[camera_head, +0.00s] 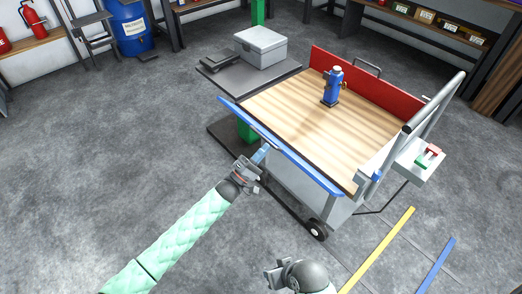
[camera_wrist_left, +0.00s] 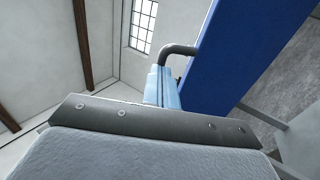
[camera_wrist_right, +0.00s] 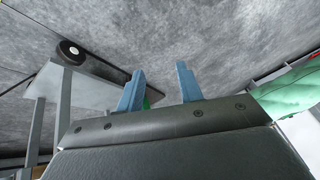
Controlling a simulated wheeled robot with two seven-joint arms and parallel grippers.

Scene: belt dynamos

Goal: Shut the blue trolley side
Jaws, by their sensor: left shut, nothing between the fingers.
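The trolley has a wooden deck (camera_head: 300,115). Its blue side (camera_head: 295,168) runs along the near-left edge as a narrow strip that seems to lean outward; its exact angle is hard to tell. In the left wrist view the blue side (camera_wrist_left: 235,50) is a large panel with a grey bar handle (camera_wrist_left: 178,50). My left gripper (camera_head: 264,153) is at the outer face of the blue side. Its light blue fingers (camera_wrist_left: 158,88) are shut and empty, close to the handle; contact is unclear. My right gripper (camera_head: 270,272) is away from the trolley, fingers (camera_wrist_right: 158,88) apart and empty.
A red side (camera_head: 365,82) stands upright at the deck's back. A blue dynamo-like device (camera_head: 331,88) stands on the deck. A grey push bar (camera_head: 440,98) rises at the right. A grey box (camera_head: 261,46) sits on a stand to the left. The floor at left is clear.

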